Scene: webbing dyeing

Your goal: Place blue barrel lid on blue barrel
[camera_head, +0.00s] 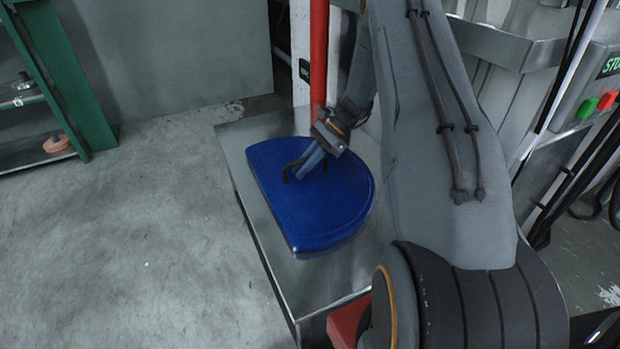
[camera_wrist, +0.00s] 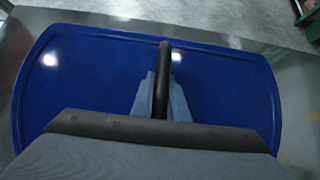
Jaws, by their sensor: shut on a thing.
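The blue barrel lid (camera_head: 325,205) is a flat blue plate with one straight edge and one curved edge, and a dark handle (camera_head: 297,170) on top. In the head view it is over a metal table (camera_head: 262,235); I cannot tell whether it touches the table top. My gripper (camera_head: 305,174) is shut on the lid's handle. In the wrist view the lid (camera_wrist: 95,75) fills most of the picture, with the dark handle (camera_wrist: 162,85) between my fingers (camera_wrist: 160,100). My arm hides part of the table. The blue barrel is in neither view.
A green shelf rack (camera_head: 85,90) stands at the left. A red vertical pipe (camera_head: 318,55) rises behind the table. A control box with green and red buttons (camera_head: 600,102) and cables is at the right. The grey floor (camera_head: 130,230) left of the table is clear.

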